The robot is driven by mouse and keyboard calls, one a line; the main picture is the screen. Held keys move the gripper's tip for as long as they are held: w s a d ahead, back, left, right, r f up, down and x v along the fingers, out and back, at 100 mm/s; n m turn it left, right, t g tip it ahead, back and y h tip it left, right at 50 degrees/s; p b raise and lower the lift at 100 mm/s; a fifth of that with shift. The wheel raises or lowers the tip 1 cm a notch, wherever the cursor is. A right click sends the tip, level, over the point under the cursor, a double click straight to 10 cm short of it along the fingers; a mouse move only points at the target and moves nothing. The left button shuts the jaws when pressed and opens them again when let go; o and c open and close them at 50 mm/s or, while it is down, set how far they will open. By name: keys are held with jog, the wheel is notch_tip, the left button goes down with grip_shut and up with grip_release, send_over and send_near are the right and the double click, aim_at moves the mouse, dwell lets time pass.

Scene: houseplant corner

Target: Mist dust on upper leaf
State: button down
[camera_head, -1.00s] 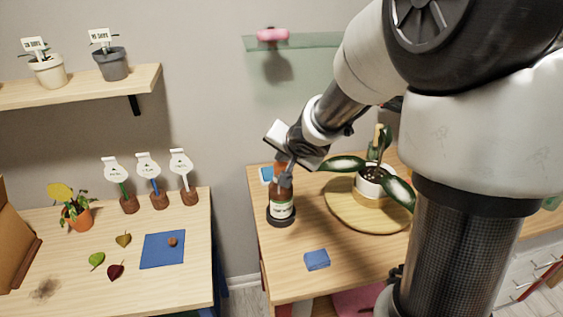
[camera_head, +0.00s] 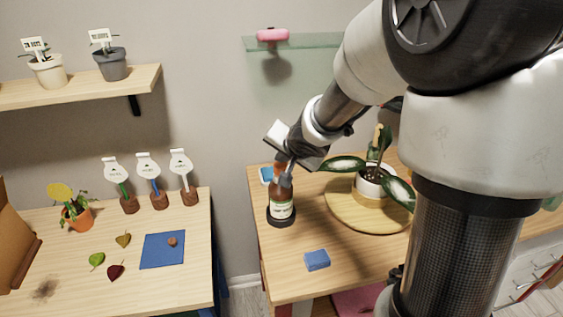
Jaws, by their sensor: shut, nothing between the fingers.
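A brown bottle (camera_head: 281,208) with a pale label stands upright on a dark round base at the left of the right-hand table. My gripper (camera_head: 284,176) is at the bottle's top, pointing down. Its fingers look shut, with the bottle's neck partly hidden behind them. I cannot tell whether they touch it. A potted plant (camera_head: 371,182) in a white pot stands on a round wooden board (camera_head: 345,212) to the right. Its broad leaves (camera_head: 345,163) show pale patches; one leaf hangs at the lower right and an upper one is partly hidden by my arm.
A blue sponge-like block (camera_head: 317,260) lies near the table's front. A small blue item (camera_head: 267,175) lies behind the bottle. A glass shelf (camera_head: 310,41) holds a pink object (camera_head: 272,35). The left table (camera_head: 190,285) holds a blue mat, leaves, tags and an orange pot.

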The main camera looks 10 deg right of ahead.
aim_at(283, 166)
jog(key=shift+f, duration=0.1)
dwell(0.3)
jog(key=shift+s+f+b, duration=0.1)
jog(key=shift+f+b, duration=0.3)
jog(key=shift+r, duration=0.1)
jog(key=shift+r+p, duration=0.25)
jog(key=shift+p, duration=0.25)
notch_tip(283, 166, up, 6)
jog(key=p, duration=0.6)
jog(key=shift+r+p, duration=0.1)
jog(key=shift+p, duration=0.2)
jog(key=shift+d, duration=0.1)
dwell(2.2)
